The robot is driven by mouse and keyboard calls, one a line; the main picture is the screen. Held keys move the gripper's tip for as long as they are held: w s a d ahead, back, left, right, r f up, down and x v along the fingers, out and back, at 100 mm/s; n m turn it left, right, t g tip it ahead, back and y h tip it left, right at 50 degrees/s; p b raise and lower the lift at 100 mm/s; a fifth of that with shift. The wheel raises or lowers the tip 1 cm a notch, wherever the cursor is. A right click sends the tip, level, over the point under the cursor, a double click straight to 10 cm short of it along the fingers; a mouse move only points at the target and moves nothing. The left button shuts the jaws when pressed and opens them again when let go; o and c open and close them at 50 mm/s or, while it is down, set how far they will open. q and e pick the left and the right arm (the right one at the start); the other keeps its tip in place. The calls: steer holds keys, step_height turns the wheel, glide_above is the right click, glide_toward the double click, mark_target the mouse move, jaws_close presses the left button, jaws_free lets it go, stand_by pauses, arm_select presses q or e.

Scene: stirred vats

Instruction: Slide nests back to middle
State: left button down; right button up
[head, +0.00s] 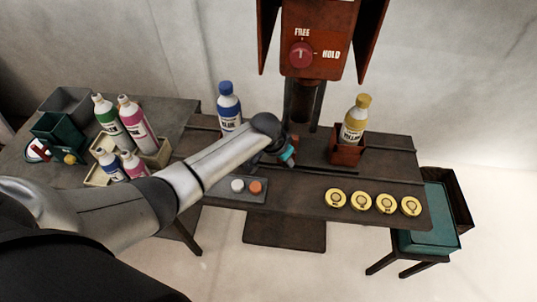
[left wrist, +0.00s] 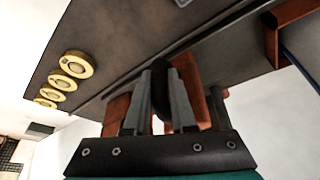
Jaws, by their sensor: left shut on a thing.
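My left gripper (head: 287,154) is over the middle of the dark bench, just right of the blue bottle (head: 229,108). In the left wrist view its fingers (left wrist: 163,95) are closed on a dark upright part, with red-brown pieces (left wrist: 190,85) close behind it; what they belong to is unclear. Another red-brown block (left wrist: 293,13) shows at the wrist view's top right. My right gripper is not seen.
A red column with a FREE/HOLD knob (head: 301,55) rises behind the bench. Several yellow discs (head: 361,200) lie at the front right. A grey tray (head: 240,199) holds a white and an orange cap. Bottles and bins crowd the left table (head: 180,112). A teal box (head: 428,240) stands right.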

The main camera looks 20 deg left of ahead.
arm_select(q)
steer(key=shift+w+d+f, duration=0.1)
steer(key=shift+w+d, duration=0.05)
steer(key=shift+d, duration=0.7)
steer(key=shift+w+d+f, duration=0.1)
steer(key=shift+d, duration=0.75)
steer(key=c, duration=0.8)
jaws_free()
steer(key=shift+w, duration=0.1)
steer(key=shift+o, duration=0.2)
steer(key=shift+r, duration=0.1)
steer(key=shift+r, duration=0.1)
steer(key=p+v, duration=0.3)
steer(key=v, duration=1.2)
steer(key=shift+p, duration=0.4)
